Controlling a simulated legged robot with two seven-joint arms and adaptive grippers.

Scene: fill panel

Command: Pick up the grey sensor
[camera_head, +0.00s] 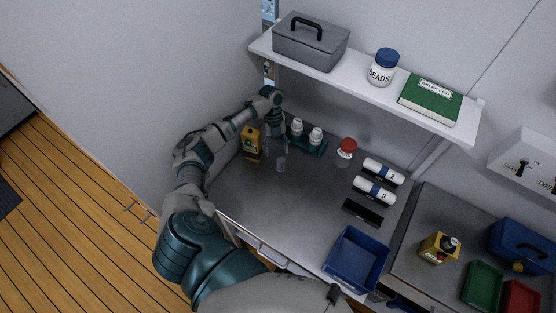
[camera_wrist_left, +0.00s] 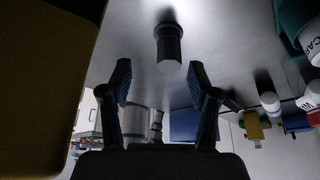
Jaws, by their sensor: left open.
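The grey sensor (camera_head: 281,163) is a small upright cylinder on the grey worktop (camera_head: 297,200), towards its back left. In the left wrist view the sensor (camera_wrist_left: 168,48) looks dark, with a faceted body and a wider collar. My left gripper (camera_head: 275,140) points down just behind the sensor. Its two fingers (camera_wrist_left: 160,80) are apart and empty in the wrist view, with the sensor in line with the gap, beyond the fingertips and not touched. My right gripper is not in view.
A yellow box (camera_head: 251,143) stands close left of my gripper. A teal rack with white-capped bottles (camera_head: 306,142) is close right. A red-lidded jar (camera_head: 345,152), white cylinders (camera_head: 374,191) and a blue tray (camera_head: 355,260) stand farther right. A shelf (camera_head: 375,92) hangs above. The worktop's front middle is clear.

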